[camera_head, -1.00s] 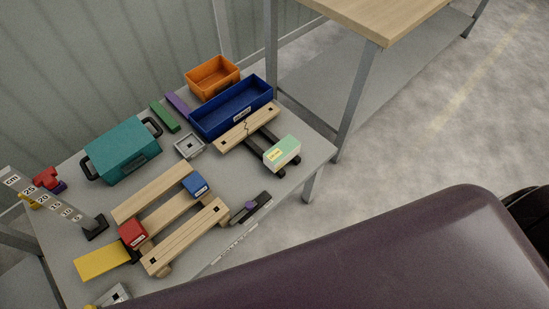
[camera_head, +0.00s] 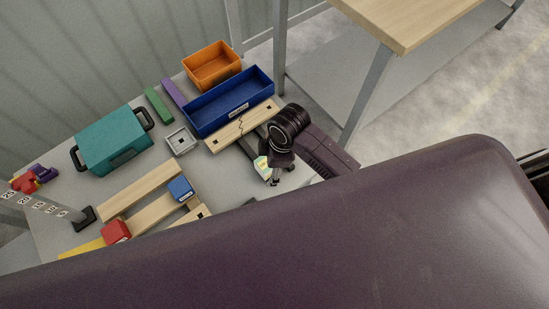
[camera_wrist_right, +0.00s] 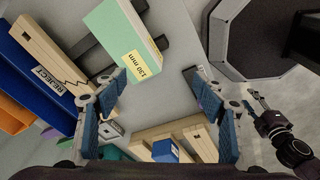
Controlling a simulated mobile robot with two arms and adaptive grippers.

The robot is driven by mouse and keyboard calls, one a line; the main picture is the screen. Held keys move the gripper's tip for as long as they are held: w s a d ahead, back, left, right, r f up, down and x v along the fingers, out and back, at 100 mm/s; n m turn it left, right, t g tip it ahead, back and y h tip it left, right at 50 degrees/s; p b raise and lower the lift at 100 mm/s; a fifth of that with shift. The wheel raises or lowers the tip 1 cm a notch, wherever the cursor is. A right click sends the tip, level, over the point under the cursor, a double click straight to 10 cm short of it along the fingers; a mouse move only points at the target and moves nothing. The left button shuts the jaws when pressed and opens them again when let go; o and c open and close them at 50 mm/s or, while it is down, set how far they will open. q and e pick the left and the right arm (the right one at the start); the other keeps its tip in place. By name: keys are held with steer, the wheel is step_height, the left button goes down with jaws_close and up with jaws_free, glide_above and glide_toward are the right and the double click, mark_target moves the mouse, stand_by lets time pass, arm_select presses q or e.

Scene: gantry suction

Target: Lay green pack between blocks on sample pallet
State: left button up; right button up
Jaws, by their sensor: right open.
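The green pack (camera_head: 263,166), pale green with a yellow label, sits on a dark stand near the table's right end, partly hidden by my right arm. It shows large in the right wrist view (camera_wrist_right: 124,36), with its label reading 130 mm. My right gripper (camera_head: 275,182) is at the pack in the head view; in the wrist view its open fingers (camera_wrist_right: 155,85) are apart with nothing between them, the pack just beyond. The wooden sample pallet (camera_head: 140,191) carries a red block (camera_head: 116,231) and a blue block (camera_head: 180,188) with a gap between.
A cracked wooden pallet (camera_head: 225,135) lies beside the blue reject bin (camera_head: 215,110). An orange bin (camera_head: 207,68), a teal case (camera_head: 112,143), a small grey tray (camera_head: 172,146) and a height gauge (camera_head: 84,217) stand around. My own body covers the table's front.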

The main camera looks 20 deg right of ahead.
steer(key=w+n, duration=0.2)
steer(key=w+d+n+h, duration=0.1)
steer(key=w+n, duration=0.1)
steer(key=w+d+n+g, duration=0.1)
steer(key=w+n, duration=0.1)
steer(key=shift+d+r, duration=0.25)
steer(key=shift+w+d+f+h, duration=0.1)
steer(key=shift+w+d+h, duration=0.05)
steer(key=shift+h, duration=0.15)
steer(key=shift+n, duration=0.3)
steer(key=f, duration=0.7)
steer(key=shift+s+d+f, duration=0.15)
steer(key=shift+s+f, duration=0.1)
steer(key=shift+s, duration=0.05)
steer(key=shift+c, duration=0.5)
steer(key=c, duration=1.3)
steer(key=shift+c, duration=0.6)
steer(key=shift+r, duration=0.1)
